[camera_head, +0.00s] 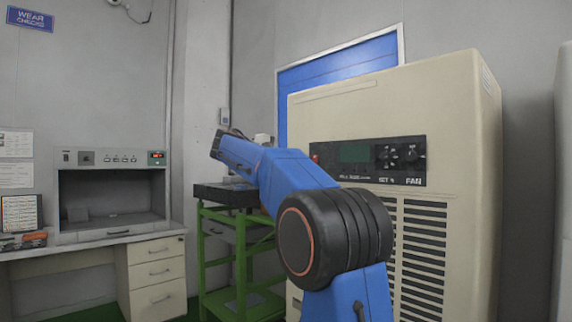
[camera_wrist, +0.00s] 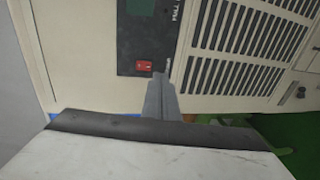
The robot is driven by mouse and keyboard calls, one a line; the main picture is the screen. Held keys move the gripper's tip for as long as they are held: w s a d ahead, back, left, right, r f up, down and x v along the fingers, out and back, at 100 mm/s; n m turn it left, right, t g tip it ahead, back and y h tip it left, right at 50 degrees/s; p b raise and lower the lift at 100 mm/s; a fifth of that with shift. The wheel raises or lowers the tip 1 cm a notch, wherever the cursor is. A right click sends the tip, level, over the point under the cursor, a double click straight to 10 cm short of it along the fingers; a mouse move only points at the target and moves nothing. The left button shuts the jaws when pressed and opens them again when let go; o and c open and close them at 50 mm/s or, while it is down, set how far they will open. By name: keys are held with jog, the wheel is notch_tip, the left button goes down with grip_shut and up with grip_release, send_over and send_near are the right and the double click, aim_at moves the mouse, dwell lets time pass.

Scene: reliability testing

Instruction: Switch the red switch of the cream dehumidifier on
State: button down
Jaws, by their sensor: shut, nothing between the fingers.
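The cream dehumidifier (camera_head: 450,130) stands at the right in the head view, with a black control panel (camera_head: 368,160) on its upper front. Its red switch (camera_head: 315,159) is a small spot at the panel's left end. In the wrist view the red switch (camera_wrist: 145,67) sits at the lower end of the panel, which appears turned. My gripper (camera_wrist: 162,78) is shut and empty, its fingertips just right of and slightly below the switch in that view. I cannot tell whether they touch the panel. The switch's position is too small to read. The head view does not clearly show my gripper.
A green-framed stand (camera_head: 240,255) with a dark top is behind my arm. A desk with drawers (camera_head: 157,272) and a grey cabinet (camera_head: 110,190) stand at the left. Vent slats (camera_wrist: 250,45) are beside the panel. A blue board (camera_head: 340,65) hangs behind.

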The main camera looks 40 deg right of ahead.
aim_at(314, 164)
jog(key=shift+w+a+r+h, duration=0.2)
jog(key=shift+w+a+r, duration=0.2)
jog(key=shift+w, duration=0.3)
jog(key=shift+w+a+r+h, duration=0.25)
jog(key=shift+w+r, duration=0.25)
jog(key=shift+w, duration=0.15)
jog(key=d, duration=0.4)
jog(key=w+d+f, duration=0.1)
jog(key=d, duration=0.9)
jog(key=shift+w+f, duration=0.15)
jog(key=shift+f, duration=0.2)
jog(key=shift+d+f, duration=0.1)
jog(key=shift+d, duration=0.05)
